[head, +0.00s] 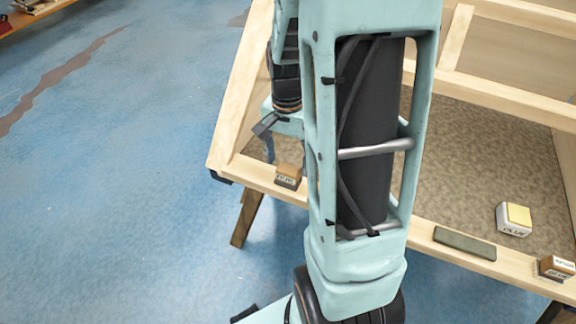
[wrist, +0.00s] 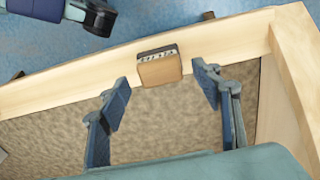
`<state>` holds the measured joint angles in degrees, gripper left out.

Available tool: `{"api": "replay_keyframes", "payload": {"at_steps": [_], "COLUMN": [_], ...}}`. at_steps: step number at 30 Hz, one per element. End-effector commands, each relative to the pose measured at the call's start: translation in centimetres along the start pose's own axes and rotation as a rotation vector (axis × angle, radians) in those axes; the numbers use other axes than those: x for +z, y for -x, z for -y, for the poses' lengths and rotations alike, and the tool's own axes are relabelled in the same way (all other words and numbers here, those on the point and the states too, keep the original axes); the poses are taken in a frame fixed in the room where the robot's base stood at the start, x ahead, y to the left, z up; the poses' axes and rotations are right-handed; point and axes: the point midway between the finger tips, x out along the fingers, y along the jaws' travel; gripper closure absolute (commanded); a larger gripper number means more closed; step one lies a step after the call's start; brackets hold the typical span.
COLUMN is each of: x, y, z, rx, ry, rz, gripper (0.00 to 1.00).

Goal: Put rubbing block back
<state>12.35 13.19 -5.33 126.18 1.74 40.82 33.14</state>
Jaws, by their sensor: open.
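A small block (head: 288,175) with a tan-brown top and a dark, lettered side sits on the near-left rail of the wooden frame. It also shows in the wrist view (wrist: 160,68), on the rail's inner edge; its lettering is too small to read there. I take it as the rubbing block, though similar blocks are in view. My gripper (wrist: 160,74) is open and empty, its blue fingers spread to the left and right of this block and apart from it. In the head view my arm hides most of the gripper.
The wooden frame (head: 486,90) surrounds a mottled brown panel (head: 470,160). A flat grey-green block (head: 465,242), a white block with a yellow top (head: 514,219) and another brown block (head: 557,268) lie at the right. Blue floor (head: 110,190) is clear at the left.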

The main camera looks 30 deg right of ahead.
Motion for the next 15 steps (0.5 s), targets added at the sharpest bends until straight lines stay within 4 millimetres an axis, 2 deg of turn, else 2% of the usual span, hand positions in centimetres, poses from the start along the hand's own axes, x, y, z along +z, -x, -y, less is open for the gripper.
{"api": "replay_keyframes", "payload": {"at_steps": [1, 6, 10, 15], "x": [-0.1, -0.1, -0.1, 0.0], "y": [1.6, 5.2, 7.1, 8.3], "z": [0.1, 0.1, 0.1, 0.0], "rx": [-0.003, -0.003, -0.002, -0.001], "ry": [0.001, 0.000, -0.001, -0.001], "rz": [-0.004, -0.004, -0.002, -0.001], "gripper": [0.41, 0.41, 0.41, 0.41]}}
